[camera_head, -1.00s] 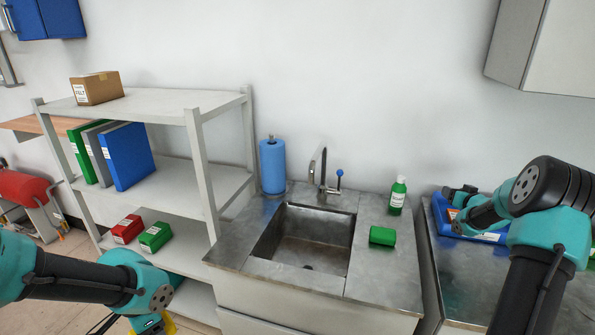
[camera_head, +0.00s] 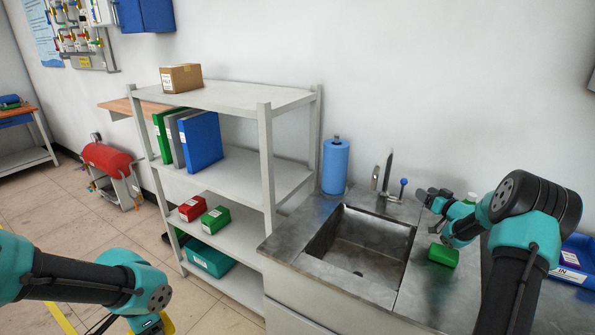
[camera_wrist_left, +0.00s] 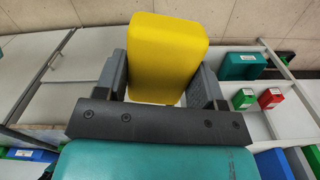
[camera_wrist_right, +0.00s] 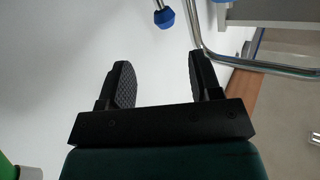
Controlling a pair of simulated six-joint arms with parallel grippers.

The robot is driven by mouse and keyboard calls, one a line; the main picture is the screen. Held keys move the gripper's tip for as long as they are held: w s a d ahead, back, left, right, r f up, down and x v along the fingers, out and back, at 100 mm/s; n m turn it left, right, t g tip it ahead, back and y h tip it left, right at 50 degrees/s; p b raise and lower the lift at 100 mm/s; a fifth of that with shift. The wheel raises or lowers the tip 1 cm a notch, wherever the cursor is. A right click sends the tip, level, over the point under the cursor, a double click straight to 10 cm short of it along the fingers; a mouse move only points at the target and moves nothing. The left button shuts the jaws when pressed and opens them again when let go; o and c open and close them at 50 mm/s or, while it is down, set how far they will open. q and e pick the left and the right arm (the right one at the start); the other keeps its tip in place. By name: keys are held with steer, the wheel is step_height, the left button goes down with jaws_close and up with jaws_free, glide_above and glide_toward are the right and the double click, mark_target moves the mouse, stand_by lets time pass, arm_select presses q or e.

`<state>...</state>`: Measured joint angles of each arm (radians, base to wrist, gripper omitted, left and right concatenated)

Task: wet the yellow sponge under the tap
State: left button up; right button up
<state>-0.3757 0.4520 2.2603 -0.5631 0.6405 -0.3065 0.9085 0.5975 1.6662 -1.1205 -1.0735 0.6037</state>
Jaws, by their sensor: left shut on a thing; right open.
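The yellow sponge (camera_wrist_left: 165,45) is a thick block between the fingers of my left gripper (camera_wrist_left: 160,75), which is shut on it. In the head view only a bit of the sponge (camera_head: 168,323) shows at the bottom edge, left of and well short of the sink. The metal tap (camera_head: 387,172) stands at the back of the sink (camera_head: 320,240), with a blue-knobbed lever (camera_head: 403,183) to its right. My right gripper (camera_head: 424,196) is open and empty, just right of the lever. The right wrist view shows the blue knob (camera_wrist_right: 165,18) beyond the open fingers, apart from them.
A blue paper roll (camera_head: 335,167) stands left of the tap. A green block (camera_head: 443,255) lies right of the sink, and a green bottle (camera_head: 471,198) is mostly hidden behind my right arm. A grey shelf unit (camera_head: 240,97) with binders stands left of the sink.

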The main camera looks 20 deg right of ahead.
mark_target(405, 181)
steer(key=shift+w+a+f, duration=0.15)
steer(key=shift+w+a, duration=0.15)
steer(key=shift+a, duration=0.05)
steer(key=w, duration=1.2)
steer(key=shift+a, duration=0.15)
jaws_close()
stand_by(0.4)
